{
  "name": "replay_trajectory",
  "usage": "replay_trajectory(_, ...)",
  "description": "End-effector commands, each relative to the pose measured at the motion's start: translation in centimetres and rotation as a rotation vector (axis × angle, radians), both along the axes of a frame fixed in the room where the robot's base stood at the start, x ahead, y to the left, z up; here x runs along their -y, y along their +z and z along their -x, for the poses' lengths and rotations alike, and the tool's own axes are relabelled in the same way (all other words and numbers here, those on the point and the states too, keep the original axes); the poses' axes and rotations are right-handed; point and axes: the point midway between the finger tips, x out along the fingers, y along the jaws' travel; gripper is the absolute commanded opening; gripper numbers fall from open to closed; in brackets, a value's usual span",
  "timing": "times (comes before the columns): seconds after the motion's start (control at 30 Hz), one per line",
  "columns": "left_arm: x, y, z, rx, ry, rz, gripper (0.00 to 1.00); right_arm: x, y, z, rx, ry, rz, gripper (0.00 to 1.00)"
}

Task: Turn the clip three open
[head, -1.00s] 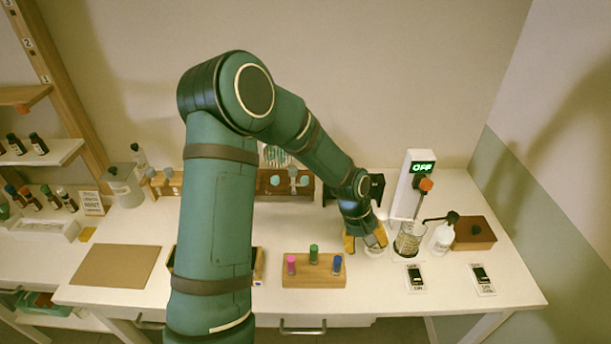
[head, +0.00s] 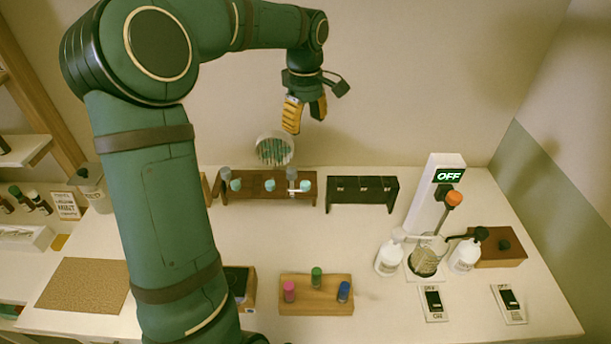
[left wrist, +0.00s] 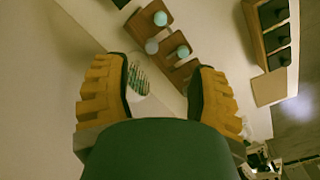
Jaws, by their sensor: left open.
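My left gripper (head: 305,122) is open and empty, raised in front of the back wall, above the brown wooden rack (head: 246,199). The rack holds teal round-topped pieces (head: 270,185) and grey upright pieces. A pale bar (head: 298,191) sticks out sideways at its right end; it may be a clip, but I cannot tell which piece is clip three. In the left wrist view the open fingers (left wrist: 158,75) frame the wall and the striped round disc, with teal tops (left wrist: 160,18) on brown blocks beyond them. My right gripper is not in view.
A striped round disc (head: 274,149) stands behind the rack. A black rack (head: 362,193) is to its right. A beaker (head: 426,262) stands at the device reading OFF (head: 449,176), between white bottles (head: 389,258). A wooden block (head: 316,296) holds coloured vials.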

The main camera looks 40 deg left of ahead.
Motion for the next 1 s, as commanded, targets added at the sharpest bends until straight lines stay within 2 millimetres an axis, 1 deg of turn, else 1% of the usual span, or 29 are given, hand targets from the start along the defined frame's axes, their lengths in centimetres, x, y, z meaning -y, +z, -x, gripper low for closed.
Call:
replay_trajectory(0.03,0.0,-2.8,0.0,-0.003,0.0,0.001,0.58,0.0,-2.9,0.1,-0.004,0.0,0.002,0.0)
replay_trajectory(0.1,0.0,-4.1,0.0,-0.002,-0.001,0.001,0.58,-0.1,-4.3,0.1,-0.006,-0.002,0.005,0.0)
replay_trajectory(0.23,0.0,-5.6,0.0,-0.001,-0.001,0.001,0.58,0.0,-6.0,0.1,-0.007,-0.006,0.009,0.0)
replay_trajectory(0.33,0.0,-6.1,0.0,-0.001,-0.001,0.001,0.58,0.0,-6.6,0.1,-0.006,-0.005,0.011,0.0)
replay_trajectory(0.47,0.0,-6.7,0.0,-0.004,-0.001,0.002,0.58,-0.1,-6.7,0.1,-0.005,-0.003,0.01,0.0)
replay_trajectory(0.57,0.0,-7.8,0.0,-0.005,-0.001,0.002,0.58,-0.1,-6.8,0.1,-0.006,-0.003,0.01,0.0)
replay_trajectory(0.67,0.0,-9.5,0.1,-0.006,0.0,0.002,0.58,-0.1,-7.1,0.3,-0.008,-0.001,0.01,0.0)
replay_trajectory(1.0,0.1,-16.2,0.1,-0.006,-0.001,0.003,0.58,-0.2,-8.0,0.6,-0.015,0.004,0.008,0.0)
